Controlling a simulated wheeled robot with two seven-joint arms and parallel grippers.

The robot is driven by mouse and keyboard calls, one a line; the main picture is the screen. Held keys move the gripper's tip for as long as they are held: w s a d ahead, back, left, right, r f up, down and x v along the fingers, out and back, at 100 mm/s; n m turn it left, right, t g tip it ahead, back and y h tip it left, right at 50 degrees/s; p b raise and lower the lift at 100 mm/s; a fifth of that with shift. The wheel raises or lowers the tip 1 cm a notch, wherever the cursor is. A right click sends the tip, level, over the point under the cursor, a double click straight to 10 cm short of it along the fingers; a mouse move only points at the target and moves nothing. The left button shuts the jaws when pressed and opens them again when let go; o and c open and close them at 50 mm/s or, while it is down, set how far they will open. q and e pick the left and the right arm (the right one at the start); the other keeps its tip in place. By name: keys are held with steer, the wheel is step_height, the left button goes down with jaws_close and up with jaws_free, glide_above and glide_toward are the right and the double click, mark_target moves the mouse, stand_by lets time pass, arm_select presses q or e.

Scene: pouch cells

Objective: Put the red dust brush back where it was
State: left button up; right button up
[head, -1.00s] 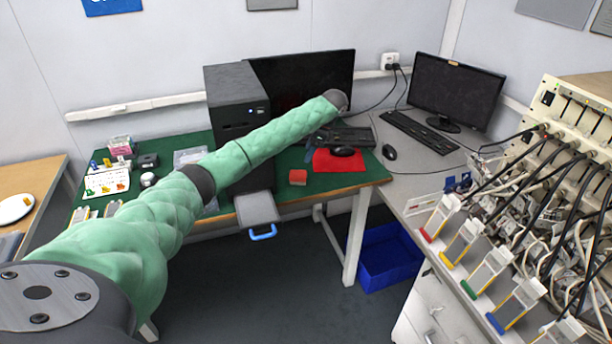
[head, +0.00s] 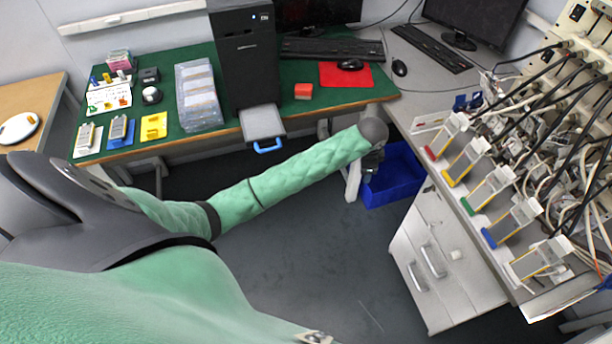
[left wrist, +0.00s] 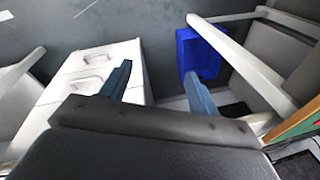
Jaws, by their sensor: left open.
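A small red block-like thing (head: 303,91) lies on the green desk mat (head: 215,140), right of the black computer tower. It is too small to tell whether it is the red dust brush, and no other brush shows clearly. My left gripper (head: 372,165) hangs below desk height at the blue bin, partly hidden behind my wrist. In the left wrist view its two blue fingers (left wrist: 158,88) are apart with nothing between them. My right gripper is out of view.
The blue bin (head: 402,178) stands on the floor under the desk corner; its visible part looks empty. A grey tray with a blue handle (head: 264,124) juts past the desk's front edge. A white drawer cabinet (head: 450,255) stands right, below the cabled rack. Open floor lies between.

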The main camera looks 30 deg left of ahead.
arm_select(q)
steer(key=s+d+f+n+h, duration=0.1)
steer(key=s+d+f+n, duration=0.15)
steer(key=s+f, duration=0.6)
steer(key=s+d+f+n+h, duration=0.1)
steer(key=s+d+f+n, duration=0.15)
steer(key=s+f, duration=0.6)
steer(key=s+f+n, duration=0.1)
steer(key=s+f, duration=0.2)
steer(key=s, duration=0.4)
steer(key=s+a+f+n, duration=0.1)
steer(key=s+f, duration=0.3)
steer(key=s, duration=0.4)
steer(key=s+a+f+n+g+y, duration=0.1)
steer(key=s+f+n, duration=0.2)
steer(key=s, duration=0.5)
steer(key=shift+s+f, duration=0.15)
steer(key=shift+f, duration=0.45)
steer(key=shift+a, duration=0.1)
